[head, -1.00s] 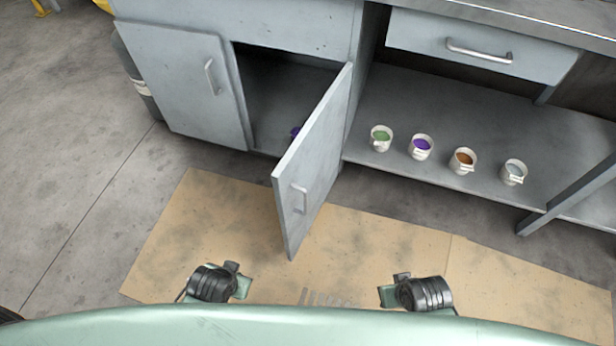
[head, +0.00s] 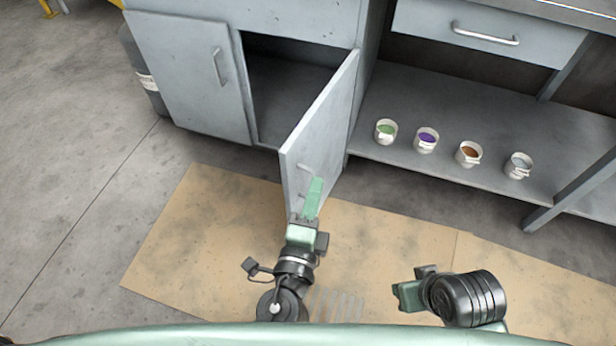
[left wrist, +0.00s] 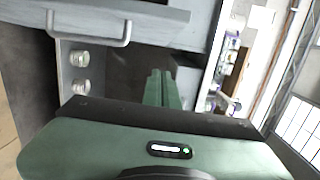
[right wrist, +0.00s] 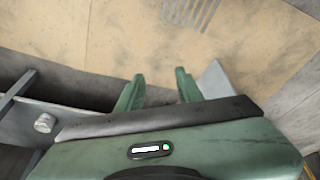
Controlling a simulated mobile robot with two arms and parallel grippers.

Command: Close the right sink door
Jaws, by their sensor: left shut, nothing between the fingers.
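The right sink door (head: 325,120) is a grey panel standing wide open, swung out from the cabinet, with its handle side facing me. Its handle (head: 306,168) is partly covered by my left gripper (head: 314,184). That gripper's green fingers are together and empty, in front of the door's lower free end; I cannot tell whether they touch it. The closed fingers also show in the left wrist view (left wrist: 161,88). My right gripper (head: 402,294) is low at the right, away from the door. The right wrist view shows its fingers (right wrist: 158,90) apart with nothing between them.
The left sink door (head: 190,75) is closed. Several small cups, including a green one (head: 386,131), stand on the open shelf (head: 450,105) right of the door, below a drawer (head: 490,35). A cardboard sheet (head: 200,230) lies on the floor before the cabinet.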

